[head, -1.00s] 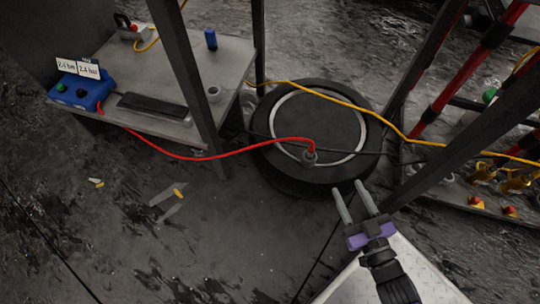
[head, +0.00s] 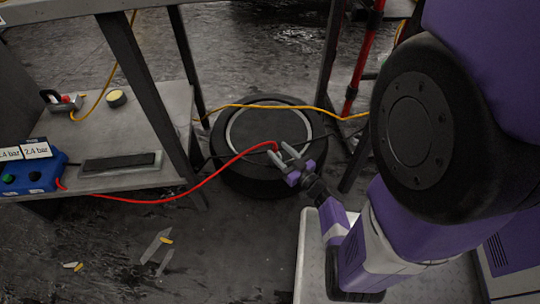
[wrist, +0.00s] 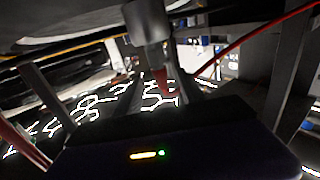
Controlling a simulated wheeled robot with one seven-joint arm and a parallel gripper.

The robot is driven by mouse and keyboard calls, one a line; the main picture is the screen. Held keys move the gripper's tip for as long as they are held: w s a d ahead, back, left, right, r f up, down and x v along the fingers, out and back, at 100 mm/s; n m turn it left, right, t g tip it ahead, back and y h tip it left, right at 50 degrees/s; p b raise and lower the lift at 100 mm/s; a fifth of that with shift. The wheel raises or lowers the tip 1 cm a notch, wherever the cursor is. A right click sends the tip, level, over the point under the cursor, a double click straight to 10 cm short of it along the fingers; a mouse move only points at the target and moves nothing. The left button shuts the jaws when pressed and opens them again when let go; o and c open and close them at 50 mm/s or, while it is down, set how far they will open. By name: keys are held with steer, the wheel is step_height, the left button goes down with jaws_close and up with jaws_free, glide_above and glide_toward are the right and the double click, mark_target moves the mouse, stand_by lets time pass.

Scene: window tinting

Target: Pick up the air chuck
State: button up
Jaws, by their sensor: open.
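The air chuck is a grey cylindrical fitting (wrist: 148,22) at the end of the red hose (head: 215,178). In the head view it is at the right part of the black tyre (head: 233,172), small and partly hidden by my fingers. My gripper (head: 280,151) reaches over the tyre with its fingers spread at the hose end. In the wrist view the chuck stands between my two open fingers, upper middle, with a red part below it. I cannot tell whether either finger touches it.
A grey bench (head: 176,110) at left holds a blue gauge box (head: 35,172) and a dark flat pad (head: 118,162). Dark posts (head: 150,85) stand on both sides. Scraps lie on the floor.

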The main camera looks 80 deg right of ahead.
steer(key=b+x, duration=0.2)
steer(key=x, duration=0.3)
steer(key=shift+w+d+r, duration=0.15)
steer(key=shift+w+r, duration=0.05)
steer(key=shift+w, duration=0.1)
jaws_close()
